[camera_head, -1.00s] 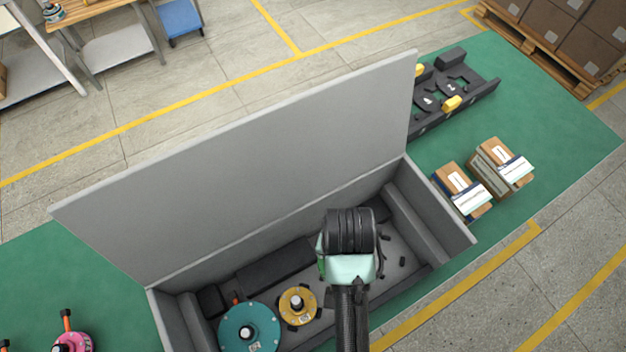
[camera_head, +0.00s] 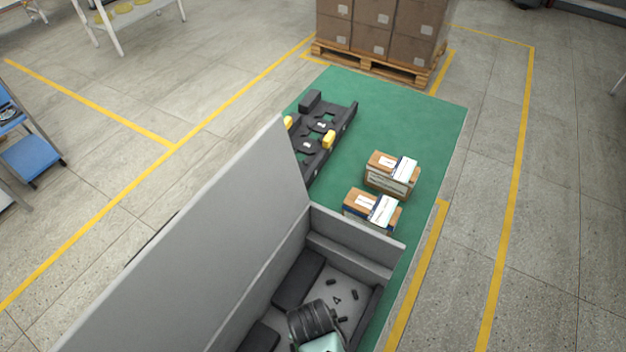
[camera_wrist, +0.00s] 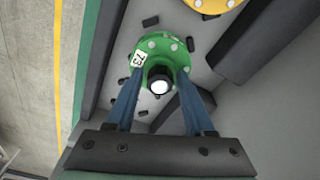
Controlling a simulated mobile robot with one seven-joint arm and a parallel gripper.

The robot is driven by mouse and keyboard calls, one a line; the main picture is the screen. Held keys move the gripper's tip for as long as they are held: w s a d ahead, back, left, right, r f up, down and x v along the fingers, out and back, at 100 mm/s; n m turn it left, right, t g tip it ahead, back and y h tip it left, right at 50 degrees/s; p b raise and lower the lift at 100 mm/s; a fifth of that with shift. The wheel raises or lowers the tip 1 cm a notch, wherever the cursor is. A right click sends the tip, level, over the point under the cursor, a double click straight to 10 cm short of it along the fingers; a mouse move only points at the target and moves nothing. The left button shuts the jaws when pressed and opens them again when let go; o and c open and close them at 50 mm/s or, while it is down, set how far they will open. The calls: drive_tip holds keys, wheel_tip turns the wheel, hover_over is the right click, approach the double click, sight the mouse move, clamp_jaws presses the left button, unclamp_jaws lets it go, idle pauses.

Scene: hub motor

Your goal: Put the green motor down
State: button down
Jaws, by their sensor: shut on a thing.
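The green motor (camera_wrist: 150,52) shows in the wrist view, a round green flange with bolts, a white label and a pale shaft end at its centre. My gripper (camera_wrist: 158,92) has its two blue fingers on either side of the motor's hub and is shut on it. The motor is over or in the grey box; its height above the box floor cannot be told. In the head view my wrist (camera_head: 315,318) is at the bottom edge, over the box, and the motor and fingers are hidden.
The grey box (camera_head: 355,235) has a tall raised lid (camera_head: 200,250) on its left. Small black parts lie on its floor. A yellow motor (camera_wrist: 212,4) is close by. Cartons (camera_head: 392,174), a black fixture (camera_head: 322,135) and bare green mat (camera_head: 415,115) lie beyond the box.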

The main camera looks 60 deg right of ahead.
drive_tip(key=shift+w+f, duration=0.1)
drive_tip(key=shift+f, duration=0.15)
drive_tip(key=shift+f, duration=0.1)
drive_tip(key=shift+c, duration=1.4)
unclamp_jaws()
drive_tip(key=shift+f, duration=0.1)
wheel_tip(320, 180, up, 12)
drive_tip(key=a, duration=0.1)
drive_tip(key=shift+s+a, duration=0.15)
drive_tip(key=shift+s, duration=0.3)
